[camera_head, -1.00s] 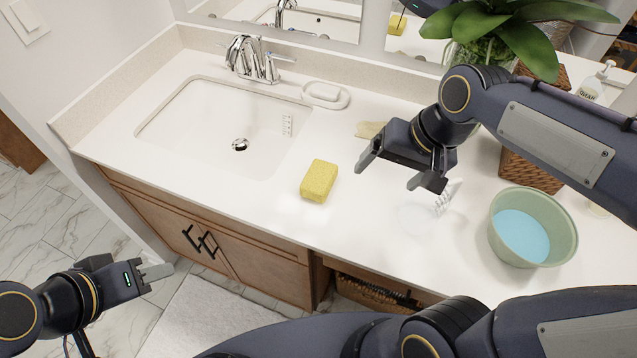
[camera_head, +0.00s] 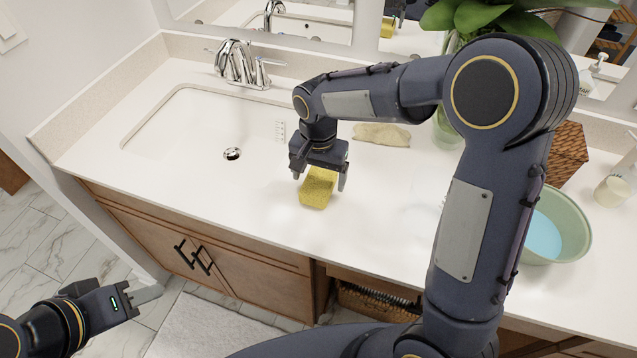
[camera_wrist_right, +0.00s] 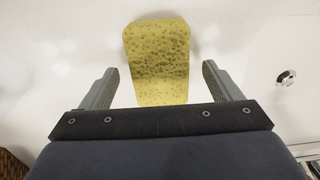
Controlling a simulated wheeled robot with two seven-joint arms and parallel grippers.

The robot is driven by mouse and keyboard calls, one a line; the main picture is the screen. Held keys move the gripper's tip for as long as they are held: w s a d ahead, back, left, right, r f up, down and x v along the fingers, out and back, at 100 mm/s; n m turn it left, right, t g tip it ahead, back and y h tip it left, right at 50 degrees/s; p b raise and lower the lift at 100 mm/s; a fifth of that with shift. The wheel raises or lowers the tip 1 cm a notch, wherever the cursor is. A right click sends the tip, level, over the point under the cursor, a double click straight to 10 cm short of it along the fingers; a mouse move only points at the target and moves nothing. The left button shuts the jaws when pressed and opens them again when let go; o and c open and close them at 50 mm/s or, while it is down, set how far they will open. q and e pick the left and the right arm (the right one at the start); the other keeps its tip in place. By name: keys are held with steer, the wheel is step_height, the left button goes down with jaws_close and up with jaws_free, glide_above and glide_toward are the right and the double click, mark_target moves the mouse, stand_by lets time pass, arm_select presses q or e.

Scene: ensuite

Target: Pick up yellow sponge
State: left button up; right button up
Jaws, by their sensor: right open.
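The yellow sponge (camera_head: 318,189) lies on the white counter, to the right of the sink, in the head view. My right gripper (camera_head: 319,183) is over the sponge, pointing down, with a finger on each side of it. In the right wrist view the sponge (camera_wrist_right: 157,62) sits between the two spread fingers (camera_wrist_right: 160,85), with a gap on both sides. The right gripper is open and holds nothing. My left gripper (camera_head: 140,300) is at the lower left, away from the counter; its jaw opening is unclear.
The sink (camera_head: 190,135) with a chrome faucet (camera_head: 240,65) is to the left. A beige cloth (camera_head: 382,135) lies behind the right gripper. A green bowl (camera_head: 572,228) with blue contents stands at the right, partly behind my right arm. The counter in front of the sponge is clear.

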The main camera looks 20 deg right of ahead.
step_height(320, 180, down, 2)
steer(key=shift+f, duration=0.1)
steer(key=c, duration=1.1)
steer(key=shift+o, duration=0.2)
